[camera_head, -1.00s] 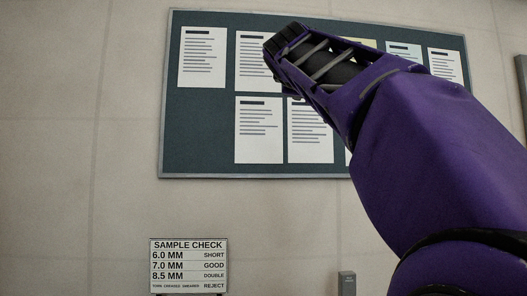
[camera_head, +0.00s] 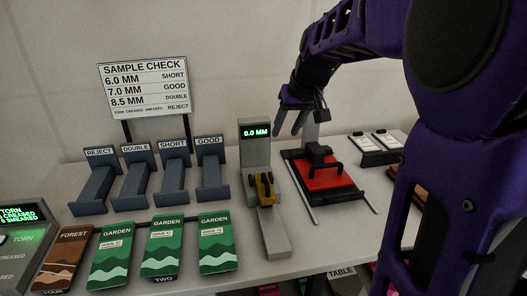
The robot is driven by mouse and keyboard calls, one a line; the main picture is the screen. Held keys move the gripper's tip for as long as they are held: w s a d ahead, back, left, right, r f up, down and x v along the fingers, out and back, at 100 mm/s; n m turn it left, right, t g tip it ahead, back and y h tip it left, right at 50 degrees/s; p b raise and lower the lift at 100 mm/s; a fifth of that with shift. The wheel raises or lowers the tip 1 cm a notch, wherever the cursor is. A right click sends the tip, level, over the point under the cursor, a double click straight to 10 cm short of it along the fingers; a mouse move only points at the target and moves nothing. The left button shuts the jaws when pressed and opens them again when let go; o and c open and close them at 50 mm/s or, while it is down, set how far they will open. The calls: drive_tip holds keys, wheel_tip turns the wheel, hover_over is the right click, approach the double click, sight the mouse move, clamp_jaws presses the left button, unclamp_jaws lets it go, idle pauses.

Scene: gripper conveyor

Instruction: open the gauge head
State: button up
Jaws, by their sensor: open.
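The gauge (camera_head: 254,150) is a grey upright block with a lit display reading 0.0 MM. A yellow and black head (camera_head: 264,188) sits low on its front, above a grey bed (camera_head: 273,235) that runs toward me. Whether the head is open or shut is too small to tell. My gripper (camera_head: 290,124) is open and empty, pointing down. In the picture it is just right of the display and above the head, apart from both as far as I can tell.
A red plate with a black handle (camera_head: 321,170) lies on rails right of the gauge. Grey holders labelled REJECT, DOUBLE, SHORT and GOOD (camera_head: 211,168) stand left. Green GARDEN packets (camera_head: 215,242) and a brown FOREST packet (camera_head: 64,258) lie in front. A sample check sign (camera_head: 145,88) stands behind.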

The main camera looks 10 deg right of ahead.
wheel_tip(320, 180, down, 2)
drive_tip(key=s, duration=0.1)
drive_tip(key=m+b, duration=0.1)
drive_tip(key=b, duration=0.1)
approach(266, 179)
drive_tip(key=shift+y, duration=0.4)
drive_tip(key=x, duration=0.7)
drive_tip(key=shift+w+d+f, duration=0.2)
drive_tip(key=shift+d+f, duration=0.05)
drive_tip(key=shift+f, duration=0.2)
drive_tip(key=shift+c, duration=0.3)
clamp_jaws()
